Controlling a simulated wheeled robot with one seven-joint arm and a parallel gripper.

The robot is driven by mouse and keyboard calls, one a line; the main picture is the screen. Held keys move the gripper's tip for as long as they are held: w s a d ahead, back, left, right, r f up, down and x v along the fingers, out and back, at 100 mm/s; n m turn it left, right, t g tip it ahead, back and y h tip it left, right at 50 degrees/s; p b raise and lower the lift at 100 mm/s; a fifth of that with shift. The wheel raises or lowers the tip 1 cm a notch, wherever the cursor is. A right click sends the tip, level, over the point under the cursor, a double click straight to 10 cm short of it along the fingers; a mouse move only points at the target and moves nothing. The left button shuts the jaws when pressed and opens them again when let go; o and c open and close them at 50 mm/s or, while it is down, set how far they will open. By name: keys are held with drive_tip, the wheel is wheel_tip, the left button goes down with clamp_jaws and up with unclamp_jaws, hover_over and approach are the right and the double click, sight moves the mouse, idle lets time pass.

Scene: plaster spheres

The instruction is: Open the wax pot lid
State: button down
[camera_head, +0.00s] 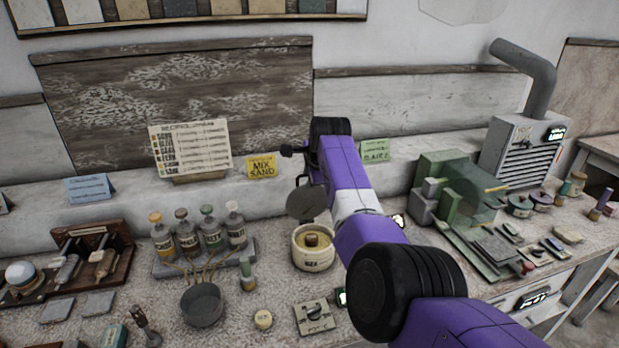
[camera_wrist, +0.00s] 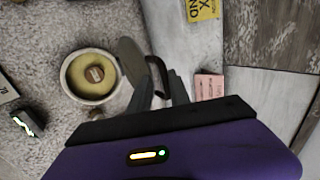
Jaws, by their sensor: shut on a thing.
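The wax pot (camera_head: 313,258) is a cream round pot with dark lettering, standing on the speckled worktop. Its mouth is uncovered. Yellow wax with a small brown block in it shows inside, also in the wrist view (camera_wrist: 92,77). The grey round lid (camera_head: 306,203) stands tilted up at the pot's back edge. In the wrist view the lid (camera_wrist: 131,62) is seen steeply beside the pot's rim, with a dark curved handle. My gripper (camera_wrist: 162,82) is shut on the lid at that handle. In the head view my purple arm partly hides the gripper.
Several stoppered bottles (camera_head: 198,235) stand left of the pot, with a dark pan (camera_head: 202,305) in front. A yellow sign (camera_head: 262,167) stands behind. A green machine (camera_head: 455,195) is at right. A small plate (camera_head: 314,316) lies in front of the pot.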

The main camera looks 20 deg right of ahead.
drive_tip(key=c, duration=1.5)
unclamp_jaws()
drive_tip(key=shift+f, duration=0.3)
drive_tip(key=shift+c, duration=0.2)
drive_tip(key=shift+r, duration=0.2)
drive_tip(key=b+v, duration=0.1)
drive_tip(key=v, duration=0.6)
drive_tip(key=shift+s+r, duration=0.2)
drive_tip(key=shift+s, duration=0.1)
